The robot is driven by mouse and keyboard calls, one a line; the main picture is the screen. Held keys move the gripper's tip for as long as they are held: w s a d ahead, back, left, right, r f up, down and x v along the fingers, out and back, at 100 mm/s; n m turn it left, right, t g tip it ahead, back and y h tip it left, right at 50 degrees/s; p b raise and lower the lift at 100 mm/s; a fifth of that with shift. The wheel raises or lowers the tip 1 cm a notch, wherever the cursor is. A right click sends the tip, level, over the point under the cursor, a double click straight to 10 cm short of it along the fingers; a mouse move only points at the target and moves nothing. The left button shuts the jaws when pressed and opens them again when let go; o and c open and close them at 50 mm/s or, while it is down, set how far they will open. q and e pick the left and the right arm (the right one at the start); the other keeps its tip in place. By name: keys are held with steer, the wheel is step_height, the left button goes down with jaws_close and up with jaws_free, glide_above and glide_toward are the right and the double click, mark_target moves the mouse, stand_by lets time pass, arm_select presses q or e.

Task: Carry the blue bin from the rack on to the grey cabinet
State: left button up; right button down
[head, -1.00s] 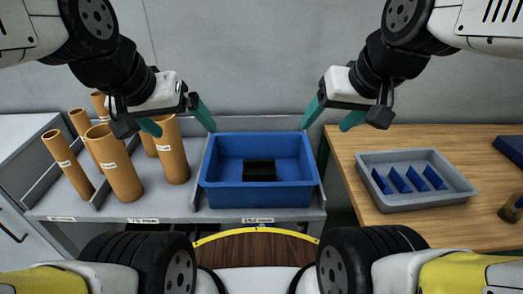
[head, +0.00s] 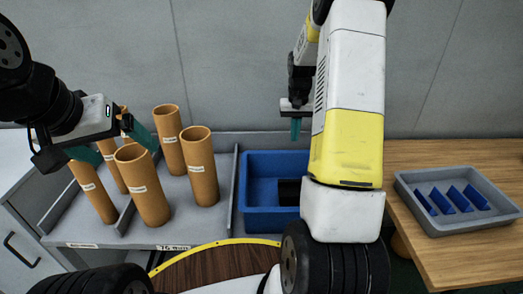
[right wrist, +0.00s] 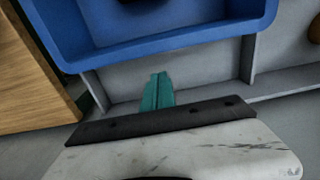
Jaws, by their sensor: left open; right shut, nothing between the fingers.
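The blue bin (head: 258,160) sits on the grey rack (head: 222,218), with a black block (head: 288,190) inside. My right arm hides its right part. My right gripper (head: 295,128) is shut and empty, pointing down above the bin's far side. In the right wrist view, its fingers (right wrist: 157,92) are together, outside the bin's wall (right wrist: 165,45) and apart from it in the picture. My left gripper (head: 112,143) is open and empty, in front of the cardboard tubes. The grey cabinet (head: 25,235) is at the far left, with its handle on the front.
Several brown cardboard tubes (head: 200,170) stand on the rack left of the bin, beside a divider. A wooden table (head: 440,265) at the right holds a grey tray (head: 418,222) with blue pieces. A grey wall stands close behind.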

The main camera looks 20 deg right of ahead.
mark_target(292, 165)
steer(key=f, duration=1.1)
steer(key=shift+w+a+f, duration=0.1)
steer(key=shift+w+a, duration=0.05)
steer(key=shift+w, duration=0.25)
steer(key=s, duration=0.3)
steer(key=shift+a+f, duration=0.1)
steer(key=shift+a, duration=0.25)
steer(key=shift+s, duration=0.45)
